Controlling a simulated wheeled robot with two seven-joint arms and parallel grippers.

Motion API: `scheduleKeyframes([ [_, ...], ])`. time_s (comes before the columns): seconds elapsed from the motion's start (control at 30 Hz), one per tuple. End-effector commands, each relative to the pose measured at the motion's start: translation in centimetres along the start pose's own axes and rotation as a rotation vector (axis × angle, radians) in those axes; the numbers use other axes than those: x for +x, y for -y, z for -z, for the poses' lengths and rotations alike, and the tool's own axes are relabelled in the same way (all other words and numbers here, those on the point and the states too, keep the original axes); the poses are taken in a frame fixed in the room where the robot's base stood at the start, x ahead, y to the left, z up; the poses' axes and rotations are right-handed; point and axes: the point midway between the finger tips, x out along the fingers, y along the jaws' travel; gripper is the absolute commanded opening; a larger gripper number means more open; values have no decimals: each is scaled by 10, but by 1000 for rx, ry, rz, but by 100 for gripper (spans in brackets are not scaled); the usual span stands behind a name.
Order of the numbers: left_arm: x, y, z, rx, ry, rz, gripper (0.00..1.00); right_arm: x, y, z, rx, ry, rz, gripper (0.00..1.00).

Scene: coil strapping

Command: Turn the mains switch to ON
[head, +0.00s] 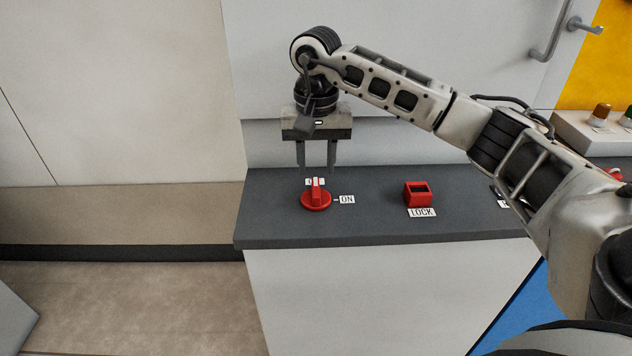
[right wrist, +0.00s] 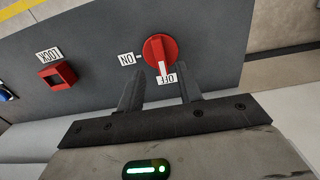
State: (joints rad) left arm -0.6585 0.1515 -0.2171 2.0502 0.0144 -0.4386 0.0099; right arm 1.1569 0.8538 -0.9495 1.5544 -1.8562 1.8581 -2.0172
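The mains switch (head: 316,200) is a red round knob with a raised grip bar, on the left part of a grey console top (head: 375,228). Its bar points at the OFF label, which is partly hidden behind it in the head view; in the right wrist view the bar of the switch (right wrist: 157,48) meets the OFF label (right wrist: 167,78). The ON label (head: 347,199) is to its right. My right gripper (head: 316,164) points down, open and empty, its two fingers apart just behind and above the knob, seemingly not touching it. My left gripper is not in view.
A red square LOCK part (head: 417,193) stands on the console right of the switch, with its LOCK label (head: 422,212). A pale box (head: 572,130) with an orange and a green knob is at the far right. A white wall rises behind the console.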

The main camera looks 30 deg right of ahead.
Motion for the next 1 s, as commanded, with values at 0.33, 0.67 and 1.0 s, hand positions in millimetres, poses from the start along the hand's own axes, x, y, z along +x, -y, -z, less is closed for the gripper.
scheduleKeyframes([
  [0.33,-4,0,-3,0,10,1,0,49,0,0,1,1,0,35],
  [0.67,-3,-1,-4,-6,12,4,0,55,0,0,0,1,1,35],
  [1.0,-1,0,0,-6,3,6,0,54,0,0,1,0,1,0],
])
